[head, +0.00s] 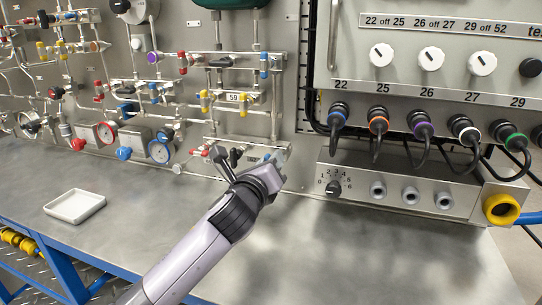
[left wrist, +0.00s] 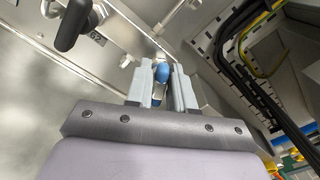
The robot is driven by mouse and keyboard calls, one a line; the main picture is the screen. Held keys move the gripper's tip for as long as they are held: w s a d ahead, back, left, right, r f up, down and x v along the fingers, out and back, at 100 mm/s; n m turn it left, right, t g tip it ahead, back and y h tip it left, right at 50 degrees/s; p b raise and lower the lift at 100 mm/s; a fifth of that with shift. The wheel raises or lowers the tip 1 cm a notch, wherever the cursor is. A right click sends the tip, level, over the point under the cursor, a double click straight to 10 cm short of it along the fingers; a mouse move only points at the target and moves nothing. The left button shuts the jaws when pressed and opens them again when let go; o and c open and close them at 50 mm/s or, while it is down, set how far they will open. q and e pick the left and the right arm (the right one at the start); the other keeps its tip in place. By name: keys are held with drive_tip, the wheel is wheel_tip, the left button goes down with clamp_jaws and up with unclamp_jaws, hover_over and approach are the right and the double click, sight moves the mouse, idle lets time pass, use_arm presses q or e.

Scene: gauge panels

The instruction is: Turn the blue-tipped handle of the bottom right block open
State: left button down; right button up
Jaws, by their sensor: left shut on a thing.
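The bottom right block's blue-tipped handle shows in the left wrist view (left wrist: 162,73), its blue end between the two grey fingers. My left gripper (left wrist: 160,88) is shut on this handle. In the head view my left gripper (head: 274,166) is at the lower right end of the pipework, just above the bench, and largely hides the block behind it. A bit of blue (head: 269,157) shows by the fingers there. A black handle (left wrist: 73,25) stands to the left of the fingers in the left wrist view. My right gripper is not in view.
A box with a black knob (head: 333,188) and grey sockets stands right of my gripper, below several cable plugs. Gauges (head: 160,152) and red- and blue-tipped valves are to the left. A white tray (head: 75,206) lies on the bench (head: 400,255), whose front is otherwise clear.

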use_arm(q)
drive_tip(key=n+p, duration=0.1)
drive_tip(key=n, duration=0.4)
drive_tip(key=shift+a+n, duration=0.1)
drive_tip(key=shift+n, duration=0.3)
drive_tip(key=n, duration=0.2)
drive_tip(key=shift+f+n+p, duration=0.15)
drive_tip(key=shift+n+p, duration=0.15)
drive_tip(key=shift+p, duration=0.1)
drive_tip(key=shift+n, duration=1.6)
drive_tip(key=c, duration=1.2)
unclamp_jaws()
drive_tip(key=shift+o, duration=0.2)
drive_tip(key=v, duration=0.7)
drive_tip(key=shift+b, duration=0.35)
